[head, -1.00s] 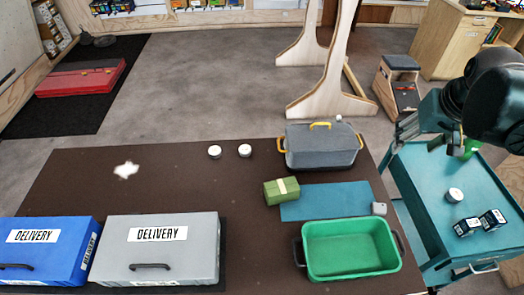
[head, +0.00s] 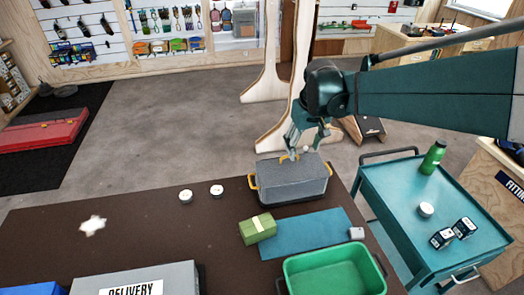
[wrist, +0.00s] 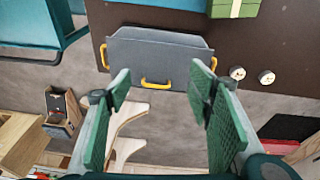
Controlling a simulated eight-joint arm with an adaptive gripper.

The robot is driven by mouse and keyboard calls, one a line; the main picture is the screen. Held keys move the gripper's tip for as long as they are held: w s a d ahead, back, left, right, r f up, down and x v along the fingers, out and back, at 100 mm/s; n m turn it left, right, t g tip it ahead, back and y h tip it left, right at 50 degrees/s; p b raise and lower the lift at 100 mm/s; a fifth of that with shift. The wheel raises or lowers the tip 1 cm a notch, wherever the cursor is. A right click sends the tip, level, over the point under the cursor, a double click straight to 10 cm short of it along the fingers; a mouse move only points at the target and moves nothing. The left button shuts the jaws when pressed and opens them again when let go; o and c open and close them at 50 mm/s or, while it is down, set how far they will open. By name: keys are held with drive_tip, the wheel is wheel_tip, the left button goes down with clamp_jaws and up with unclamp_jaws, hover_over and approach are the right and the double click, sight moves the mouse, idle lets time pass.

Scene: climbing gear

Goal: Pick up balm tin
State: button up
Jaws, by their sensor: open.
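Two small round white tins stand on the brown table, a left tin (head: 186,196) and a right tin (head: 217,191). A similar round white tin (head: 426,209) stands on the teal cart. No label is readable, so I cannot tell which is the balm tin. The two table tins also show in the wrist view, one (wrist: 237,72) nearer the grey box and one (wrist: 266,77) farther right. My gripper (head: 303,145) is open and empty. It hangs above the back edge of the grey lidded box (head: 292,183), to the right of the table tins and apart from them.
A green block with a pale band (head: 258,229), a blue mat (head: 300,236) and a green bin (head: 335,272) lie in front of the grey box. A green bottle (head: 433,157) and dark boxes stand on the teal cart (head: 385,190). The table's left middle is mostly clear.

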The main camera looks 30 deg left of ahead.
drive_tip(key=s+a+f+n+g, duration=0.1)
drive_tip(key=s+a+f, duration=0.1)
drive_tip(key=a+f, duration=0.5)
drive_tip(key=s+a+f+n, duration=0.1)
drive_tip(key=a+f+n, duration=0.15)
drive_tip(key=a, duration=0.85)
drive_tip(key=n+h, duration=0.1)
drive_tip(key=n, duration=0.1)
hover_over(217, 189)
drive_tip(key=shift+g, duration=0.4)
wheel_tip(217, 189, down, 13)
drive_tip(key=shift+s+f, duration=0.1)
drive_tip(key=shift+f, duration=0.05)
drive_tip(key=shift+f, duration=0.1)
drive_tip(key=shift+f, duration=1.2)
drive_tip(key=shift+f, duration=0.1)
drive_tip(key=shift+f+b, duration=0.3)
drive_tip(key=shift+f, duration=2.2)
drive_tip(key=shift+c, duration=0.5)
